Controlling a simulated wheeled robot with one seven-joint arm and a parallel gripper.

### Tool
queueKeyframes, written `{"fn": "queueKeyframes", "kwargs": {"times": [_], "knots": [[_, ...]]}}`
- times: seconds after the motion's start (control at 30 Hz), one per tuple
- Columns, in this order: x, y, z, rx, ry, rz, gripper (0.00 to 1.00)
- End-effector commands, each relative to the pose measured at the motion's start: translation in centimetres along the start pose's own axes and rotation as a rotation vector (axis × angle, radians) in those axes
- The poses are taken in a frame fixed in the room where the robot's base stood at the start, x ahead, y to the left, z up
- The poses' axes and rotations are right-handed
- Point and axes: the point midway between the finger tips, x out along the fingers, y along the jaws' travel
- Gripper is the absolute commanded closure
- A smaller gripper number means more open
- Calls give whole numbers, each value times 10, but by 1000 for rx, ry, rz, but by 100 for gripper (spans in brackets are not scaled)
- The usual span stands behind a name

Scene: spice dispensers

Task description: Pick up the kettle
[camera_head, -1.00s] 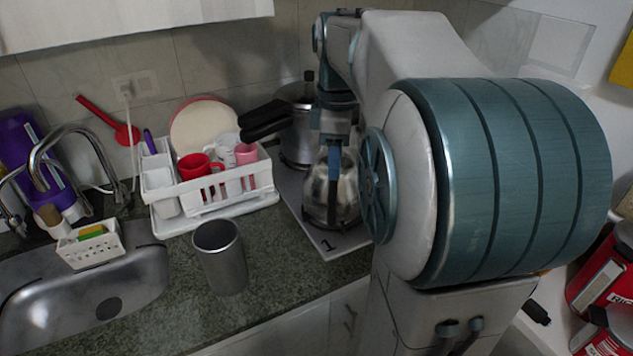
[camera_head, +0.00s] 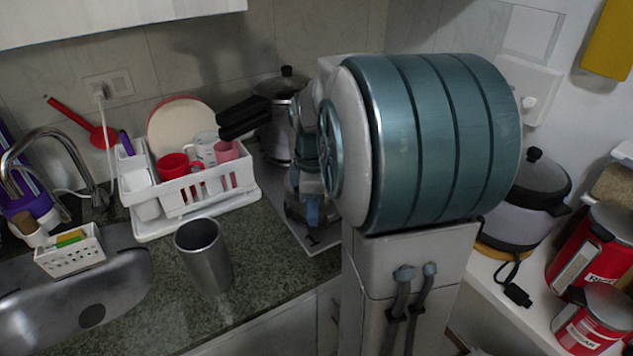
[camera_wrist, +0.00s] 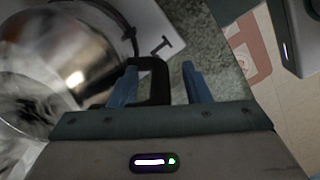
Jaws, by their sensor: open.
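The kettle is a shiny silver metal pot (camera_wrist: 70,50) with a black handle (camera_wrist: 155,82), seen at the left of the wrist view. My gripper (camera_wrist: 160,84) is open, with one blue finger on each side of the black handle. The handle lies between the fingers, and gaps show beside it, more on the right. In the head view my gripper (camera_head: 312,212) is low over the board on the counter, and my arm hides most of the kettle.
A pressure cooker (camera_head: 280,120) with a long black handle stands behind. A white dish rack (camera_head: 205,190) with cups and a steel tumbler (camera_head: 204,258) stand on the counter to the left. A rice cooker (camera_head: 528,200) and red canisters (camera_head: 590,265) are at the right.

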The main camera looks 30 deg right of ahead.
Motion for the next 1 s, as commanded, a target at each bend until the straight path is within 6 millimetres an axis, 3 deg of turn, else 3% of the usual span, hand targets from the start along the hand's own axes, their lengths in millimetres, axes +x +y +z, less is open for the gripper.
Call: {"fn": "queueKeyframes", "kwargs": {"times": [0.27, 0.43, 0.47, 1.0], "knots": [[5, 0, 0, 0, 0, 0, 56], [5, 0, 0, 0, 0, 0, 98], [5, 0, 0, 0, 0, 0, 100], [4, 0, 0, 0, 0, 1, 100]]}}
